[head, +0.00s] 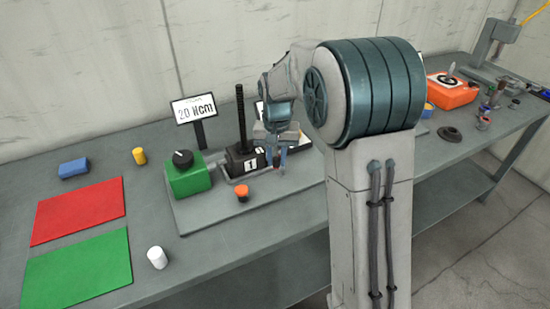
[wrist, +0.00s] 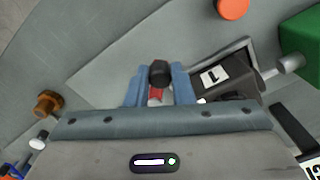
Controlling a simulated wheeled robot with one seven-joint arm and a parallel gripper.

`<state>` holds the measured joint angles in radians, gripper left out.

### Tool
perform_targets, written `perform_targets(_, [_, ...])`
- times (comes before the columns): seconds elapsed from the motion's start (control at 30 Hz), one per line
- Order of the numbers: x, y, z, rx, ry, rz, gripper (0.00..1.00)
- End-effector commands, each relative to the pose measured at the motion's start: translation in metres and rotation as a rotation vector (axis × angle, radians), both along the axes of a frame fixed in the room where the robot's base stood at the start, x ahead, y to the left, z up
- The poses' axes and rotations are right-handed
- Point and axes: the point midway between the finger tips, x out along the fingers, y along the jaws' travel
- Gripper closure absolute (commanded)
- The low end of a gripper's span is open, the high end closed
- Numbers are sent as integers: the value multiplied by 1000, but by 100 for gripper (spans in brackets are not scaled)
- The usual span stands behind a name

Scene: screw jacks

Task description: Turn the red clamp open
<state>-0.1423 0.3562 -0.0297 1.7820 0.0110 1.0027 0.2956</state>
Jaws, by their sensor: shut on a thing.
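The red clamp (wrist: 155,95) shows in the wrist view as a small red piece between my blue fingers, with a dark faceted knob (wrist: 159,73) just beyond it. My gripper (wrist: 158,86) is shut on it, one finger on each side. In the head view my gripper (head: 277,158) is low over the grey plate, just right of the black screw jack block (head: 243,163) with its tall dark screw and a "1" label. The clamp cannot be made out clearly there. The block also shows in the wrist view (wrist: 228,83), right of my fingers.
A green box (head: 188,180) with a black dial stands left of the jack, in front of a "20 Ncm" sign (head: 195,108). An orange-topped knob (head: 242,192) stands on the grey plate (head: 215,215). Red and green mats lie left. An orange device (head: 452,92) stands right.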

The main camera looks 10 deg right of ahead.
Motion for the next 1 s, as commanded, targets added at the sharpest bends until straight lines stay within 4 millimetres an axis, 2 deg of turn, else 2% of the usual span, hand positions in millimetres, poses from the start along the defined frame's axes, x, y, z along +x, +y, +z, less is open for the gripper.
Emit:
perform_targets(0.6, [-2,4,-3,2,13,-35,100])
perform_targets(0.63, [-2,4,-3,2,13,-35,71])
perform_targets(0.7, [-2,3,-2,2,12,-35,57])
perform_targets(1.0, [0,1,1,2,4,-38,57])
